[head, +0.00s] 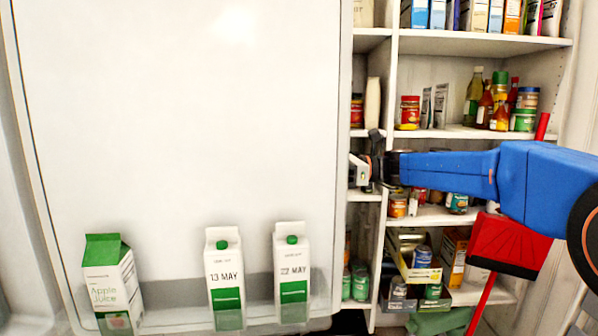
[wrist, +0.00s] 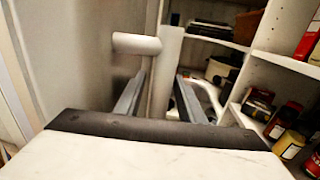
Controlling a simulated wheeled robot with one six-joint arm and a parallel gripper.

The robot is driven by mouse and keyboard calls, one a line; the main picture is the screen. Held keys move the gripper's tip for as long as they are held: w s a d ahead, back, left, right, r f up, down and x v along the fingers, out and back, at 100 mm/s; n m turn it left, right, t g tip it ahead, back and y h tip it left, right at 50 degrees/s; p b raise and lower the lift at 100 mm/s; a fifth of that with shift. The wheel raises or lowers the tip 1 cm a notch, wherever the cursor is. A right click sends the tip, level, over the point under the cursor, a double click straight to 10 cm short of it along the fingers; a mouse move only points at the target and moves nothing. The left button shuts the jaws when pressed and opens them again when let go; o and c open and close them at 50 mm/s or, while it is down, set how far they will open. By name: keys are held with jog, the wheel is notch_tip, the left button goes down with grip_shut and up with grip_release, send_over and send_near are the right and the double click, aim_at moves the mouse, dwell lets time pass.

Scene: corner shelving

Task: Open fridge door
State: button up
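The fridge door (head: 190,130) fills the left of the head view. I see its white inner side, so it stands swung open. Cartons stand in its bottom bin: apple juice (head: 110,285), milk marked 13 MAY (head: 225,280) and milk marked 22 MAY (head: 291,272). The pale handle (head: 373,103) shows past the door's right edge. In the wrist view, the door's grey face (wrist: 75,50) is at left, with the handle (wrist: 168,60) projecting from it. My gripper (wrist: 158,100) is open, fingers either side of the handle bar; contact is unclear. It also shows in the head view (head: 366,172).
Shelves (head: 480,45) with boxes, bottles, jars and cans stand close to the right of the door, behind my arm. A red dustpan or broom (head: 508,243) with a red stick leans below my arm.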

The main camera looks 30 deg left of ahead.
jog(key=v, duration=1.7)
jog(key=shift+d, duration=0.2)
jog(key=shift+w+f, duration=0.1)
